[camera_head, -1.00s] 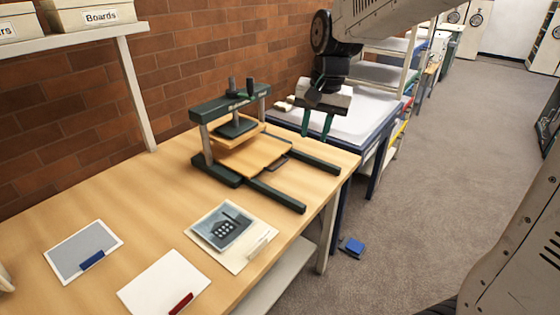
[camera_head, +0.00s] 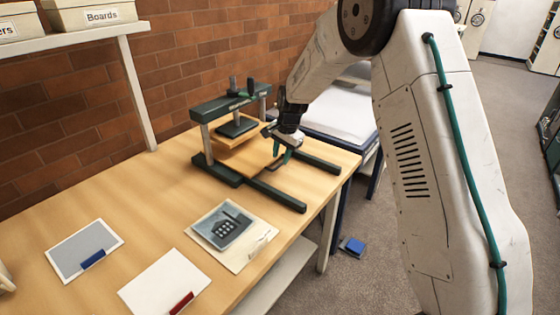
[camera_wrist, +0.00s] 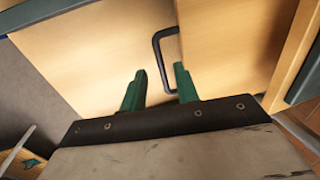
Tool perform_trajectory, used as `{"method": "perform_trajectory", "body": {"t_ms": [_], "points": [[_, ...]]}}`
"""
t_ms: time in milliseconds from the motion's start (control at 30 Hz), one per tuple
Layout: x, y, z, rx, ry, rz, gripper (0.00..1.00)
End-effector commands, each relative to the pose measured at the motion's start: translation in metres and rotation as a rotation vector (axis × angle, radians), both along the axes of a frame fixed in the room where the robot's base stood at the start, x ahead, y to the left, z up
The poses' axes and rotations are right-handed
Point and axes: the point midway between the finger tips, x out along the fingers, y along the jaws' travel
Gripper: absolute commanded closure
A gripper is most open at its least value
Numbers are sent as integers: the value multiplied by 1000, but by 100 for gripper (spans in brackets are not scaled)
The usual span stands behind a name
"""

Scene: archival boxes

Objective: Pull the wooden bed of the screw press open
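The screw press (camera_head: 222,106) stands on the wooden table, with a dark green frame and two rails reaching toward the table's right edge. Its wooden bed (camera_head: 250,161) lies between the rails, its far part below the dark press plate. In the wrist view the bed (camera_wrist: 232,38) has a dark U-shaped handle (camera_wrist: 157,45) on its edge. My gripper (camera_head: 281,151) is over the handle end of the bed and hides part of it. In the wrist view my gripper (camera_wrist: 160,80) has its green fingers apart and empty, with the handle just beyond the fingertips. I cannot see contact.
A picture card (camera_head: 232,232), a white sheet with a red clip (camera_head: 165,283) and a grey card with a blue clip (camera_head: 84,250) lie on the table (camera_head: 130,212). A brick wall stands behind. A blue-framed table (camera_head: 345,112) is beyond the right edge.

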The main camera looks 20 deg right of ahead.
Motion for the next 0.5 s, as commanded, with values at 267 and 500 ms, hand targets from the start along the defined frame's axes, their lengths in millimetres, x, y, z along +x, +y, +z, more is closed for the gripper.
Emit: {"method": "perform_trajectory", "body": {"t_ms": [267,500], "points": [[5,3,-27,-1,-1,1,69],[5,3,-29,0,-2,1,69]]}}
